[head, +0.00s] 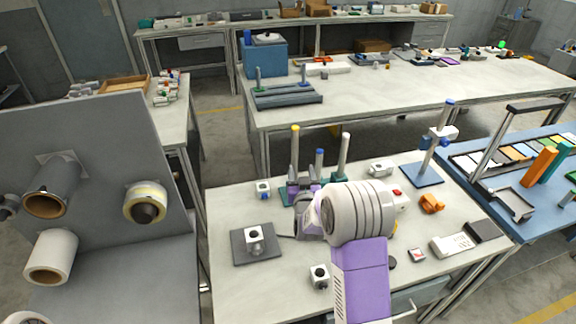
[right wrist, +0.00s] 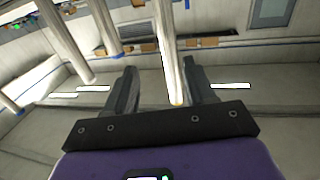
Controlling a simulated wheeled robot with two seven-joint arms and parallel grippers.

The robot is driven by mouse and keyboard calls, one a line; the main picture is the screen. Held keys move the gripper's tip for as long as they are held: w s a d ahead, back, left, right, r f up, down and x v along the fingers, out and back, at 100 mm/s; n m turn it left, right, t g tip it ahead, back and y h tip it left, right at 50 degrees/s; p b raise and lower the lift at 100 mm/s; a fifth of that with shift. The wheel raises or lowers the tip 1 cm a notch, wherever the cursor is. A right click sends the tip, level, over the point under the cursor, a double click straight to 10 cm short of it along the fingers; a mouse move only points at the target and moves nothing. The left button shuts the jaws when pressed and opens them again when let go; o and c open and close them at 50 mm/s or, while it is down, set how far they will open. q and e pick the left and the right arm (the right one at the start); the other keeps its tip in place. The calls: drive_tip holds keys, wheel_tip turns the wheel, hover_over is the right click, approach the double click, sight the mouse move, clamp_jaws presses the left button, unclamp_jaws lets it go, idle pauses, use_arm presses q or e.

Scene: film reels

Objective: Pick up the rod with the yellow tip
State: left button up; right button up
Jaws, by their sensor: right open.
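The rod with the yellow tip (head: 295,143) stands upright at the left of a small group on the front table. A blue-tipped rod (head: 320,155) and a white-tipped rod (head: 346,145) stand to its right. My right gripper (head: 304,180) is open at the group, partly hidden by its own wrist. In the right wrist view, a pale rod with a yellowish tip (right wrist: 174,75) runs between the open fingers (right wrist: 161,84), its tip close to the palm. I see no grip on it. The rods' teal base (head: 285,195) is mostly hidden. My left gripper is not in view.
A grey plate with a small block (head: 254,238) lies left of my wrist, and another block (head: 319,275) lies in front. A blue stand with a post (head: 423,176) is at the right. Orange (head: 432,203) and white items lie along the right side. The table's front left is clear.

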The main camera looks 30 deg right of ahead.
sight(295, 164)
drive_tip(key=w+f+b, duration=0.1)
drive_tip(key=w+f, duration=0.1)
drive_tip(key=shift+w+d+f+b, duration=0.25)
drive_tip(key=shift+d+f+b, duration=0.05)
drive_tip(key=shift+f+b, duration=0.1)
drive_tip(key=shift+a+b+x, duration=0.2)
drive_tip(key=shift+x, duration=1.35)
drive_tip(key=shift+a+b+x, duration=0.15)
drive_tip(key=shift+a+x, duration=0.05)
drive_tip(key=shift+x, duration=1.3)
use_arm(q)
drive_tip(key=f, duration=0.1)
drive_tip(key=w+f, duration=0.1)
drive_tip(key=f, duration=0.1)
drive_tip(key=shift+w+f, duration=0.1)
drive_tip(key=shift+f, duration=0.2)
use_arm(e)
drive_tip(key=shift+w+r, duration=0.1)
drive_tip(key=shift+w, duration=0.1)
clamp_jaws()
